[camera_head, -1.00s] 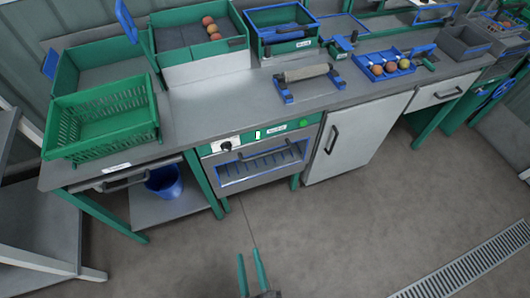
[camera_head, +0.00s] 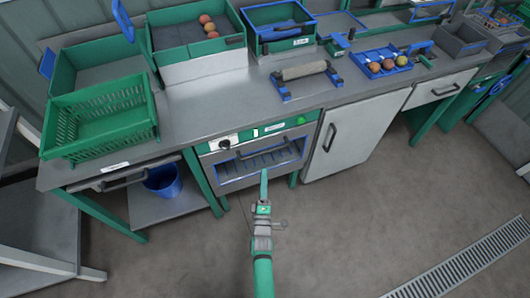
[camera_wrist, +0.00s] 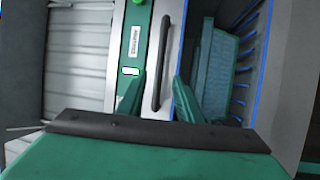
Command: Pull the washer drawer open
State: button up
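The washer (camera_head: 262,158) is set under the counter, with a green control strip, a black knob, a green button and a blue-framed slotted window. Its drawer looks shut. The dark bar handle (camera_head: 262,151) runs across the front; in the wrist view the handle (camera_wrist: 164,60) appears upright. My gripper (camera_head: 264,174) is in front of the washer, below the handle in the head view. In the wrist view my gripper (camera_wrist: 159,80) is open, its two green fingers on either side of the handle's line. Whether the fingertips reach around the bar I cannot tell.
A white cabinet door (camera_head: 355,135) with its own handle stands right of the washer. A blue bucket (camera_head: 163,181) sits on the shelf at left. The counter (camera_head: 220,95) above holds green crates and a roller stand (camera_head: 304,72). The floor in front is clear.

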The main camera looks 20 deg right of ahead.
aim_at(265, 151)
jog(key=x, duration=1.1)
jog(key=shift+d, duration=0.15)
grip_shut()
jog(key=shift+a, duration=0.2)
